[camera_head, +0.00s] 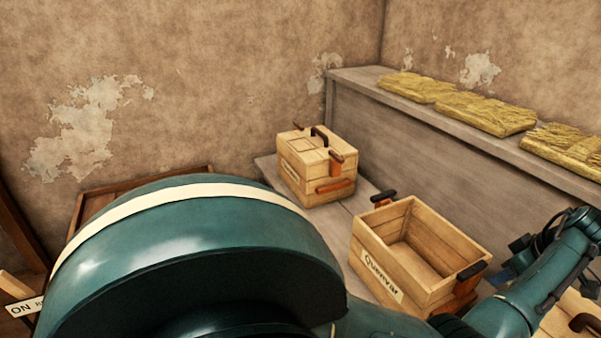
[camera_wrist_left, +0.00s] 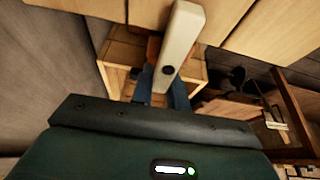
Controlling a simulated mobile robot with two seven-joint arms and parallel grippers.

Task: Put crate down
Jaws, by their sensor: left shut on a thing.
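An open, empty wooden crate (camera_head: 388,252) with a white lettered label and black handles stands level in the head view, at the grey bench. I cannot tell whether its bottom touches the bench. My left gripper (camera_head: 494,277) is at its right-hand handle (camera_head: 471,270) and is shut on it; the arm partly hides the fingers. In the left wrist view a wooden crate (camera_wrist_left: 117,65) with an orange bracket shows past the blue fingers (camera_wrist_left: 180,96). A pale bar with a dark bolt crosses in front of it. My right gripper is not in view.
A lidded wooden crate (camera_head: 305,172) stands further back on the grey bench (camera_head: 335,222). A raised grey ledge (camera_head: 440,132) with several straw bundles (camera_head: 487,113) runs behind. Another crate with a black handle (camera_head: 584,322) shows at lower right. My teal arm covers the lower left.

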